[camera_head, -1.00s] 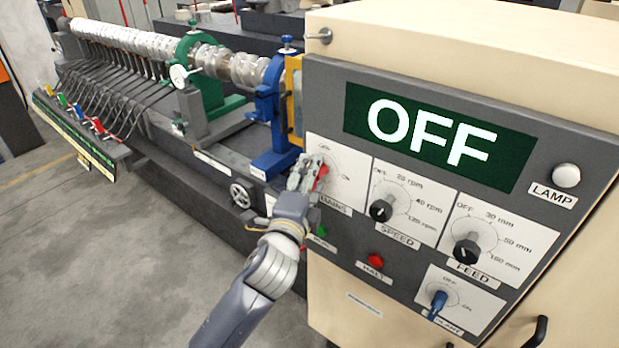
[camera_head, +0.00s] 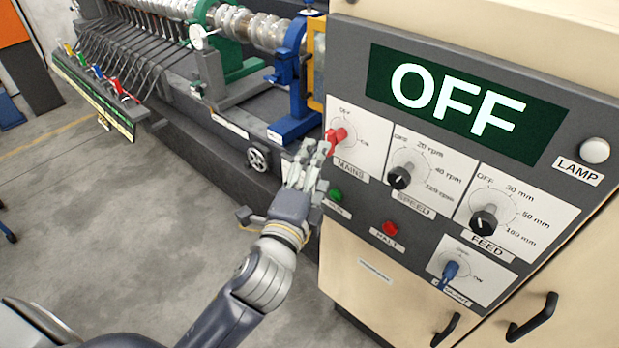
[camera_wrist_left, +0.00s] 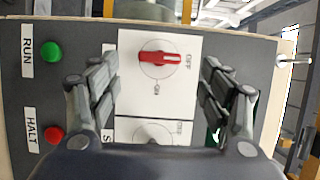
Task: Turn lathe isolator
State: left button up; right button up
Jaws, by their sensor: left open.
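The lathe isolator is the red MAINS knob (camera_head: 336,138) on a white plate at the left of the grey control panel. It also shows in the left wrist view (camera_wrist_left: 160,57), lying crosswise in line with the OFF mark, with the ON mark to one side. The big display (camera_head: 455,95) reads OFF. My left gripper (camera_head: 312,153) is open just to the lower left of the knob, facing the panel. In the wrist view its spread fingers (camera_wrist_left: 158,78) lie on either side of the knob, and I see no contact. My right gripper is not in view.
SPEED (camera_head: 399,178) and FEED (camera_head: 484,222) knobs lie right of the isolator, a blue knob (camera_head: 449,272) below. The green RUN button (camera_head: 336,195) and red HALT button (camera_head: 390,228) are close below. The blue lathe support (camera_head: 292,85) stands left of the panel.

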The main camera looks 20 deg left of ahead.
pick_arm(q)
jog(key=shift+s, duration=1.5)
notch_tip(320, 180, down, 29)
jog(key=w+d+n+g+h+b, duration=0.1)
jog(key=w+n+g+b, duration=0.1)
jog(key=g+b, duration=0.3)
jog(key=s+a+f+n+g+b, duration=0.15)
jog(key=s+f, duration=0.25)
jog(key=f, duration=0.8)
jog(key=s+f+n+g+b, duration=0.2)
jog(key=s+f+g, duration=0.1)
jog(key=f, duration=0.9)
jog(key=s+a+f+n+g+b, duration=0.2)
jog(key=s+f, duration=0.6)
jog(key=f, duration=0.2)
jog(key=s+a+f+n+g+b, duration=0.1)
jog(key=s+a+f+n+g, duration=0.15)
jog(key=s+f, duration=0.7)
jog(key=s+f+n+g+b, duration=0.1)
jog(key=s+f+n, duration=0.1)
jog(key=s+f, duration=0.3)
jog(key=s+a+f+n+g+b, duration=0.1)
jog(key=s+f, duration=0.4)
jog(key=s, duration=0.7)
jog(key=shift+a+n+g+b, duration=0.3)
jog(key=shift+n+g+b, duration=0.2)
jog(key=shift+n, duration=0.5)
